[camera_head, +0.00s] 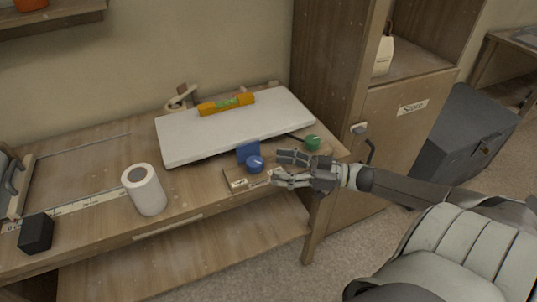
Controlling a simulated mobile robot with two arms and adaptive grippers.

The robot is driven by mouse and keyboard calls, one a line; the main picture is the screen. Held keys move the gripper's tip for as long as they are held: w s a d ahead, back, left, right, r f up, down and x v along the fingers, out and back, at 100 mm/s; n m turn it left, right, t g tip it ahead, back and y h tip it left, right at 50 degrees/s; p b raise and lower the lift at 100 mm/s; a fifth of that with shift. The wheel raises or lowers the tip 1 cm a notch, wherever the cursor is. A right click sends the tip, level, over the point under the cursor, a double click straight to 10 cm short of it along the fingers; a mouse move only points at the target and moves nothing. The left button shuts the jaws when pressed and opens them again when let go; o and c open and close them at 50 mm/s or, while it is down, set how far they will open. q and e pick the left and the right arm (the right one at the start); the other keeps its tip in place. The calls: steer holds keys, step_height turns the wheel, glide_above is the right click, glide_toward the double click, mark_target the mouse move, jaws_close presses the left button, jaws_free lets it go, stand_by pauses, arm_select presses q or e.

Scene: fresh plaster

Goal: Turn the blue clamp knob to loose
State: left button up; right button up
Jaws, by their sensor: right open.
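The blue clamp knob (255,164) sits on a small wooden base (237,182) at the front edge of the bench, before a blue upright block (247,151). Small pale labels lie on the base beside the knob; their words are too small to read. My right gripper (277,168) comes in from the right with its fingers apart. Its fingertips point left at the knob and are just to the right of it in the picture. I cannot tell whether they touch it. The gripper is empty. My left gripper is not in view.
A green knob (312,142) stands behind my right gripper. A white board (205,133) carries an orange level (226,104). A white cylinder (145,189) and a black block (36,233) stand on the left of the bench (95,215). A wooden cabinet (398,125) is at the right.

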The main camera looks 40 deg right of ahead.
mark_target(262, 167)
steer(key=s+m+t+h+p, duration=0.2)
steer(key=s+m+t+h, duration=0.1)
steer(key=s+m+h, duration=0.15)
steer(key=shift+n+h, duration=0.35)
steer(key=shift+f+p+x, duration=0.15)
steer(key=shift+p+x, duration=0.05)
steer(key=shift+x, duration=2.4)
steer(key=shift+f+p+x, duration=0.2)
steer(key=shift+x, duration=2.4)
steer(key=c, duration=1)
